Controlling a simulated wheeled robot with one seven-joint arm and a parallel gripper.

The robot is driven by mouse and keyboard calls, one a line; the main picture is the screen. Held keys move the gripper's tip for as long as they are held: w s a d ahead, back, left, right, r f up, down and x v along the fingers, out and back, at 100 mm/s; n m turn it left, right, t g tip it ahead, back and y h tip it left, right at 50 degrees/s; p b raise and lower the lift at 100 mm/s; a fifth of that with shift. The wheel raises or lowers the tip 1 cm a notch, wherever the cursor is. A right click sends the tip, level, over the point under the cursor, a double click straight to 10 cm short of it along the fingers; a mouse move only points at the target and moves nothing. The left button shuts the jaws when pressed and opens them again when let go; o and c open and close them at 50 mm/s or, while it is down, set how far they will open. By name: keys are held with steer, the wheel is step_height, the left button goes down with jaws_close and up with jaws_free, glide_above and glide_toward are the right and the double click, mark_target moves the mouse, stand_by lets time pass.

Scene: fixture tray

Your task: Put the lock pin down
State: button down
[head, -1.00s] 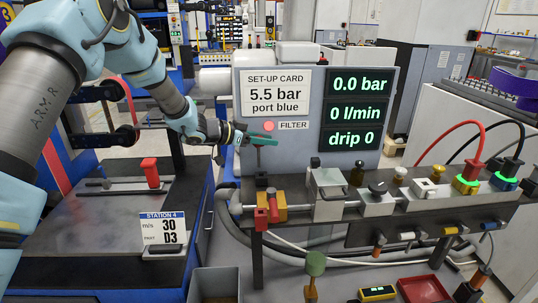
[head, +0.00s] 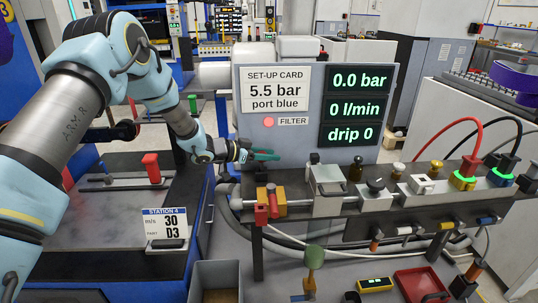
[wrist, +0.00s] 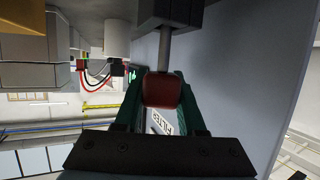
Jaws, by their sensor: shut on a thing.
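The lock pin shows in the wrist view as a dark red head (wrist: 162,90) with a grey shaft (wrist: 166,48). My gripper (head: 265,155) has its green fingers closed on the red head, over the left end of the bench in front of the set-up panel. In the wrist view the shaft runs from the fingers toward a dark block (wrist: 170,12). I cannot tell whether its tip is inside the block or only in line with it. In the head view the pin is too small to make out clearly.
The set-up panel (head: 293,100) stands close behind my gripper. A yellow block (head: 277,199) with a red handle (head: 262,214) and a metal block (head: 327,180) sit on the bench nearby. A red-handled clamp (head: 151,168) stands on the left table. A grey bin (head: 215,270) is below.

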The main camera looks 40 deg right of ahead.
steer(key=c, duration=0.5)
jaws_free()
